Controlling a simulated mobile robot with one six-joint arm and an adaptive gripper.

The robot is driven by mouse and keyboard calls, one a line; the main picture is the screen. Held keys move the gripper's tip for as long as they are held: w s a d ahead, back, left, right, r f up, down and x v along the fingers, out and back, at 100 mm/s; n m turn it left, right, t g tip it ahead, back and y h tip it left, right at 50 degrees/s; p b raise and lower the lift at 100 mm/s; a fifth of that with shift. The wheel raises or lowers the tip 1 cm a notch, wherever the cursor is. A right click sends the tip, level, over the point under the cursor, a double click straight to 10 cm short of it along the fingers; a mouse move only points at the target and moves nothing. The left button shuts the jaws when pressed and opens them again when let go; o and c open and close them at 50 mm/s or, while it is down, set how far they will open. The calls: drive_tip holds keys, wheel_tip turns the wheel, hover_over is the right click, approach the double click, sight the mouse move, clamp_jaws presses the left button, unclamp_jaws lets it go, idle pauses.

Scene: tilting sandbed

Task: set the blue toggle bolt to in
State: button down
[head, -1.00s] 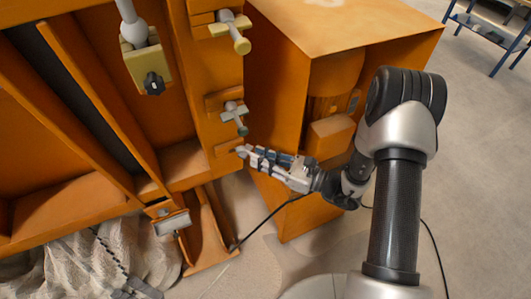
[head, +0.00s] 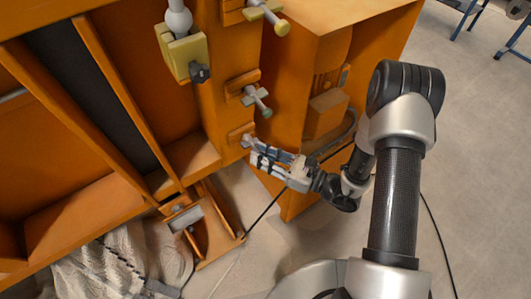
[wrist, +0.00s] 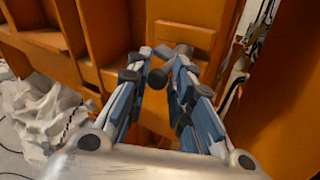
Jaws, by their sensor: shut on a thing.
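The lowest toggle bolt (head: 246,141) sits at the orange frame's right post in the head view, mostly hidden by my gripper. Its blue colour is hard to make out. In the wrist view its dark grey knob (wrist: 158,78) shows between the fingertips, in front of an orange plate (wrist: 184,36). My gripper (head: 252,146) comes in from the right, and its blue-sided fingers (wrist: 165,66) are shut on the bolt. I cannot tell how far in the bolt sits.
A grey-green bolt (head: 255,97) and a yellow bolt (head: 265,14) are above on the same post. A yellow block with a dark knob (head: 182,56) hangs to the left. An orange cabinet (head: 300,60) stands close on the right. Crumpled pale sheeting (head: 90,272) lies below left.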

drive_tip(key=shift+s+a+r, duration=0.15)
drive_tip(key=shift+s+a, duration=0.1)
drive_tip(key=shift+a, duration=0.05)
drive_tip(key=c, duration=1.8)
unclamp_jaws()
drive_tip(key=shift+g+y, duration=0.3)
drive_tip(key=shift+o, duration=1.3)
drive_tip(key=shift+s+a, duration=0.1)
drive_tip(key=shift+a, duration=0.1)
drive_tip(key=shift+d+f, duration=0.1)
drive_tip(key=shift+f, duration=0.1)
